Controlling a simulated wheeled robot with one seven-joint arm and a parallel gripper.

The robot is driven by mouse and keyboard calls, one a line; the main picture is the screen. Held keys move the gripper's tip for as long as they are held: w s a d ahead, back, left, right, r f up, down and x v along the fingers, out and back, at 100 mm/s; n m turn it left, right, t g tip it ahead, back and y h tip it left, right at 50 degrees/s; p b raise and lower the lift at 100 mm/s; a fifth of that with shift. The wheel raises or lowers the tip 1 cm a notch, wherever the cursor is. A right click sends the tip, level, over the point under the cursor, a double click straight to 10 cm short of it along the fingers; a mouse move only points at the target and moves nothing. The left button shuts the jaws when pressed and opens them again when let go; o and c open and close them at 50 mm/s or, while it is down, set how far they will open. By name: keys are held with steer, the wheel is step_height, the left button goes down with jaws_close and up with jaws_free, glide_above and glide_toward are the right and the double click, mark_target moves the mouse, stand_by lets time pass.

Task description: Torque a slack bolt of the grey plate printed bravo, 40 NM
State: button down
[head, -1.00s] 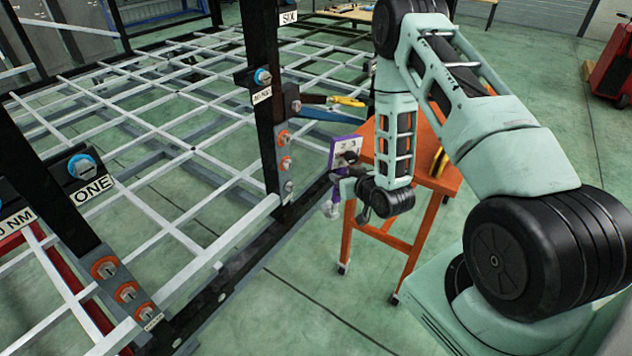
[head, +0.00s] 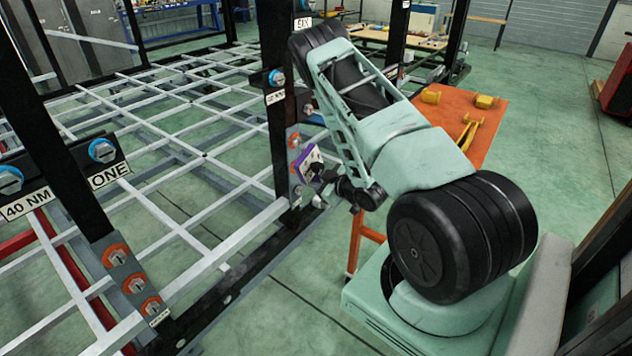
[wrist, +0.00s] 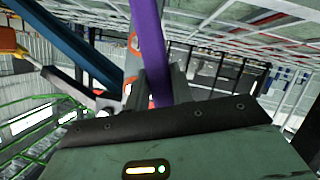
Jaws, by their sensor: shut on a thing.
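My gripper (head: 320,176) is shut on a purple tool (head: 308,160) with a pale face. The tool is in front of a grey plate (head: 294,168) with orange-ringed bolts on the far post; contact cannot be told. In the wrist view the purple tool (wrist: 147,45) rises from between my fingers (wrist: 160,85), and orange rings (wrist: 132,42) show just behind it. A second grey plate (head: 131,276), with orange-ringed bolts and a small unreadable label, is at the lower left. I cannot read which plate says bravo.
Signs read ONE (head: 110,175), SIX (head: 303,22) and 40 NM (head: 28,205), near blue-ringed bolts. A white lattice frame (head: 180,170) fills the left. An orange table (head: 490,128) with yellow items stands behind my arm. Green floor at right is open. A blue bar (wrist: 75,42) crosses the wrist view.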

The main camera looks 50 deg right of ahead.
steer(key=w+b, duration=0.1)
steer(key=w, duration=0.5)
steer(key=shift+w+a, duration=0.2)
steer(key=shift+w, duration=0.1)
steer(key=shift+w+r+b, duration=0.1)
steer(key=shift+w+b, duration=0.3)
steer(key=shift+w, duration=0.4)
stand_by(2.6)
steer(key=c, duration=1.9)
jaws_free()
jaws_close()
